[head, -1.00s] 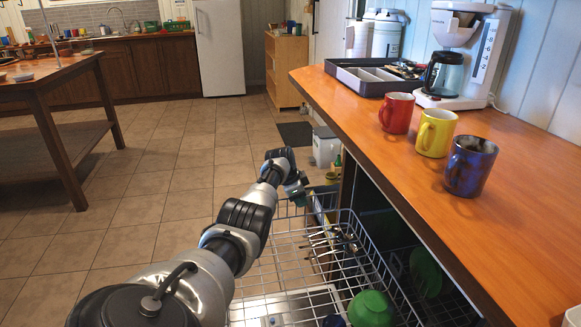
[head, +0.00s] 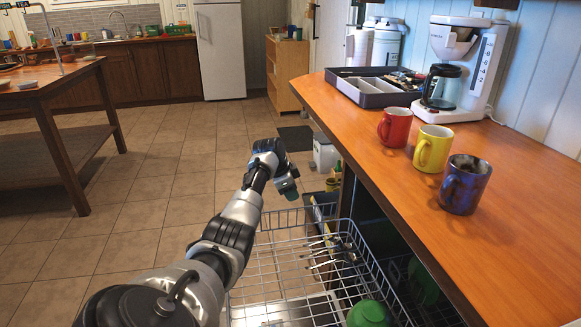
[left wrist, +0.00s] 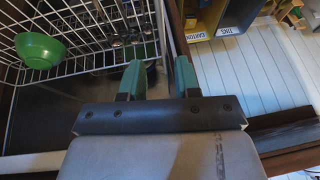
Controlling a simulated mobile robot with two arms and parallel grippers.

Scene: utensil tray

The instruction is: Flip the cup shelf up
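A pulled-out wire dish rack (head: 262,300) sits below the counter edge. A wire panel (head: 283,218) stands at its far end; I cannot tell whether this is the cup shelf. My left gripper (head: 288,186) is above the far end of the rack in the head view. In the left wrist view its two green fingers (left wrist: 159,78) are apart, with no held object visible between them. The rack's wires (left wrist: 95,22) lie just beyond and left of the fingers. My right gripper is out of view.
A green bowl (head: 367,314) and several utensils (head: 335,250) are in the rack. Red (head: 395,127), yellow (head: 432,149) and blue (head: 465,184) mugs stand on the counter (head: 520,215). Labelled bins (left wrist: 215,15) are beyond the fingers. The tiled floor (head: 150,220) left is clear.

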